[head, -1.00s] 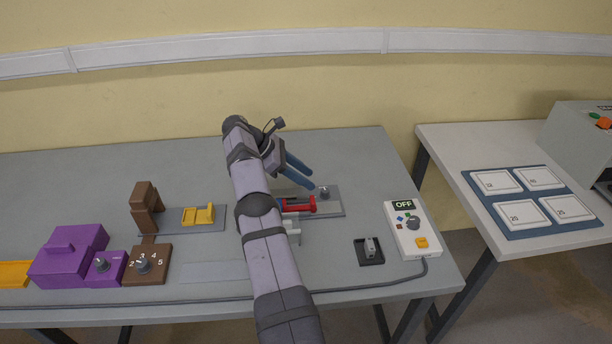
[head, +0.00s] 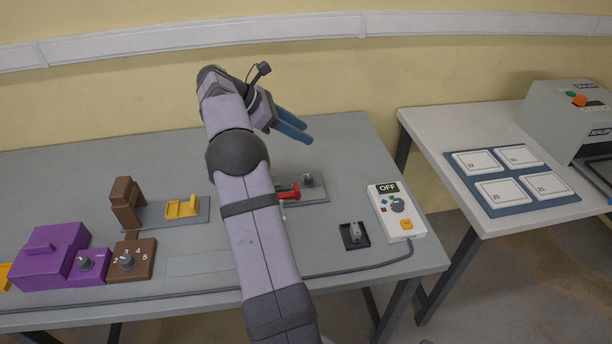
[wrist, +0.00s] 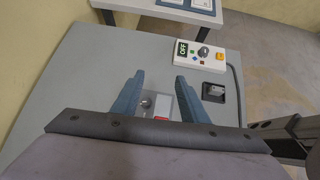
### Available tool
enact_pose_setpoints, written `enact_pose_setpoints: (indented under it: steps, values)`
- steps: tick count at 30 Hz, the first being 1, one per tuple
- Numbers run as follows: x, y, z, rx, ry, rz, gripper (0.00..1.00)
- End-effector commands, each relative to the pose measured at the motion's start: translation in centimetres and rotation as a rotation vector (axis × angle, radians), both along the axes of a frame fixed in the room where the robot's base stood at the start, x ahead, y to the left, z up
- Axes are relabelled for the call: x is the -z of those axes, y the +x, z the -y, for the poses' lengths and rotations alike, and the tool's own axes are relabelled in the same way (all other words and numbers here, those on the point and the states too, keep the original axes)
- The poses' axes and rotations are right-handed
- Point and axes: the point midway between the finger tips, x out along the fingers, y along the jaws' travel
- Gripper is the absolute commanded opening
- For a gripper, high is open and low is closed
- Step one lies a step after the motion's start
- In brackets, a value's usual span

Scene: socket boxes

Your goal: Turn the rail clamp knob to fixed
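The rail clamp knob (head: 308,179) is a small dark grey knob on a grey plate (head: 317,194) with a red sliding part (head: 289,191) to its left. In the wrist view the knob (wrist: 146,102) shows between the fingers, low in the picture, with its plate partly hidden below. The marks around the knob are too small to read. My gripper (head: 303,133) is open and empty, with blue fingers, above and behind the knob and apart from it. In the wrist view the two fingers (wrist: 161,84) stand wide apart. My arm hides the left part of the plate.
A white control box (head: 397,212) reading OFF stands to the right, with a cable along the front. Purple (head: 50,255) and brown (head: 133,259) boxes with knobs and a yellow part (head: 182,207) stand left. The back right tabletop is clear.

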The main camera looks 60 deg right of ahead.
Motion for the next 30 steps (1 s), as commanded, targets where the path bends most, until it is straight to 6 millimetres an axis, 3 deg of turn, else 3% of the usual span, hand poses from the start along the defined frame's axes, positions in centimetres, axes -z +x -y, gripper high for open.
enact_pose_setpoints:
  steps: [5,12,14,21,30]
  values:
    - [3.2,-1.8,-0.5,-0.12,0.025,-0.081,0.4]
    - [11.5,-2.6,-1.9,-0.314,0.106,-0.139,0.4]
    - [12.7,-2.0,-2.1,-0.36,0.111,-0.119,0.4]
    - [13.6,1.4,-1.6,-0.444,0.085,-0.008,0.4]
    - [14.1,1.4,-1.1,-0.438,0.081,0.006,0.4]
